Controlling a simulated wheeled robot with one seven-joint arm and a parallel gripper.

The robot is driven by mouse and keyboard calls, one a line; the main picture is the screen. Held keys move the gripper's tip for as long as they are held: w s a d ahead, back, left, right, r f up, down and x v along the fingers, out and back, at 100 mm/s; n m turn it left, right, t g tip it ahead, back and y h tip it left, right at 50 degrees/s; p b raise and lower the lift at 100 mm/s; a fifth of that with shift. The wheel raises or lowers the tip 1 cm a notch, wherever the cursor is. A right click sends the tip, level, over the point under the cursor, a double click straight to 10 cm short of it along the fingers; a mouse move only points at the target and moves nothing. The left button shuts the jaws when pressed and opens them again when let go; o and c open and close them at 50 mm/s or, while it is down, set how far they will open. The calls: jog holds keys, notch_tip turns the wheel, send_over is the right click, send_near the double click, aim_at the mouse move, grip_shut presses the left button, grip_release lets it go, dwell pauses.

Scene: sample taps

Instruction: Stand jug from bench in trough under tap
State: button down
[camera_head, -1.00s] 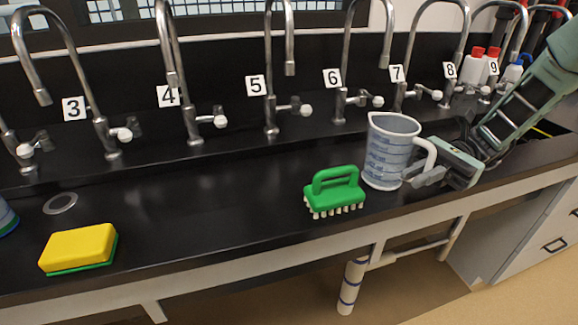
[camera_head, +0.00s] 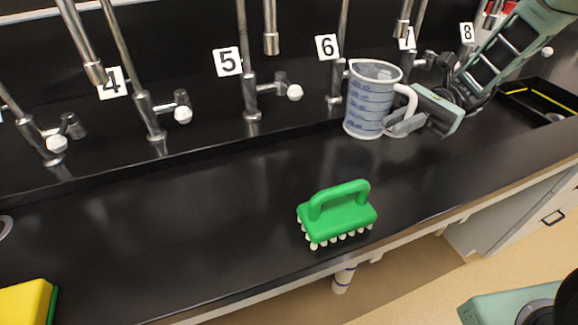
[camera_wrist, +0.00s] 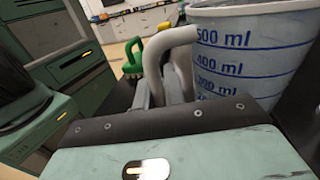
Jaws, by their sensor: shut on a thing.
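The clear jug (camera_head: 370,100) with blue measuring lines is upright, in front of taps 6 and 7. In the wrist view the jug (camera_wrist: 245,60) fills the upper right, with its handle (camera_wrist: 172,38) towards me. My gripper (camera_head: 398,125) comes from the right and is shut on the handle; the fingers also show in the wrist view (camera_wrist: 165,85). I cannot tell whether the jug's base touches the black surface. A black recessed basin (camera_head: 507,93) with a yellow line is at the right; it may be part of the trough. Tap 6 (camera_head: 335,90) rises just behind the jug.
A green brush (camera_head: 338,212) stands on the black bench (camera_head: 190,240), in front of the jug. A yellow sponge (camera_head: 22,305) lies at the lower left. Tap 5 (camera_head: 250,90) and tap 4 (camera_head: 145,110) stand left along the back. The bench between sponge and brush is clear.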

jog(key=x, duration=1.7)
jog(key=shift+s+a+f, duration=0.1)
jog(key=shift+a+f, duration=0.05)
jog(key=shift+f, duration=1.55)
jog(key=shift+f, duration=0.1)
jog(key=c, duration=1.5)
grip_release()
jog(key=v, duration=1.2)
